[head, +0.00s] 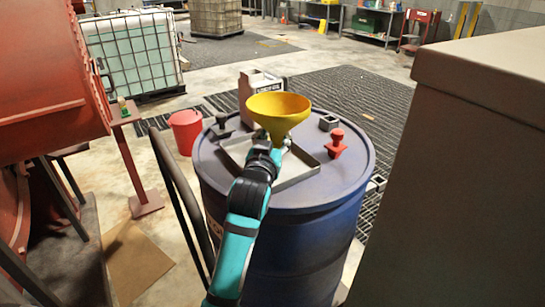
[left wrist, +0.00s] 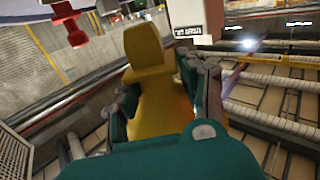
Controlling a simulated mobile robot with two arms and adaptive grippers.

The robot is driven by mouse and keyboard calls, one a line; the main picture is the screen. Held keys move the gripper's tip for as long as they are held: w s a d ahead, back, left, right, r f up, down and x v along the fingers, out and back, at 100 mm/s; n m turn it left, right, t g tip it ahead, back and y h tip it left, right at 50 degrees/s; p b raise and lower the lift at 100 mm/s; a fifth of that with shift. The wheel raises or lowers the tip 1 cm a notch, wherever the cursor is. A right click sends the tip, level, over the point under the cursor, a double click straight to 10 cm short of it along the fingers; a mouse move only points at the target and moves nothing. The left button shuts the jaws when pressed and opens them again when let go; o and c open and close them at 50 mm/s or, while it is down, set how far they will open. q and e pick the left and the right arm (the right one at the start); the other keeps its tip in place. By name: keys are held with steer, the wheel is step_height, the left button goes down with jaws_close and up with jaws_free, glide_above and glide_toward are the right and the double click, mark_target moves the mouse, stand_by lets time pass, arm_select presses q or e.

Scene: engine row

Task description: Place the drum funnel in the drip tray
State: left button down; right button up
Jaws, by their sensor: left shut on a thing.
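The yellow drum funnel (head: 278,111) is upright with its wide mouth up, over the grey drip tray (head: 294,171) on top of the blue drum (head: 300,235). My left gripper (head: 263,150) is shut on the funnel's lower part. In the left wrist view the funnel (left wrist: 160,100) lies between the two fingers (left wrist: 168,95). The funnel's lower end is hidden by my gripper, so I cannot tell whether it touches the tray. My right gripper is not in view.
On the drum lid stand a red knobbed piece (head: 336,144), a small grey square piece (head: 328,122) and a dark knobbed piece (head: 221,121). A pale canister (head: 251,93) is behind the tray. A red bucket (head: 187,130) is left of the drum. A large grey box (head: 470,180) fills the right.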

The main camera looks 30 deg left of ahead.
arm_select(q)
steer(key=f, duration=0.1)
steer(key=s+f, duration=0.1)
steer(key=f, duration=0.1)
steer(key=shift+s+d+f, duration=0.1)
steer(key=shift+d+f, duration=0.1)
steer(key=shift+f, duration=0.1)
steer(key=f, duration=0.3)
steer(key=shift+w+a+f+p, duration=0.1)
steer(key=shift+w+f+p, duration=0.15)
steer(key=shift+p, duration=0.15)
steer(key=shift+f, duration=0.3)
steer(key=shift+s, duration=0.1)
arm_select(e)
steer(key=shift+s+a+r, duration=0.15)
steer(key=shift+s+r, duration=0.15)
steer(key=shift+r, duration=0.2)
arm_select(q)
steer(key=shift+f, duration=0.1)
steer(key=c, duration=0.7)
jaws_free()
steer(key=shift+f, duration=0.1)
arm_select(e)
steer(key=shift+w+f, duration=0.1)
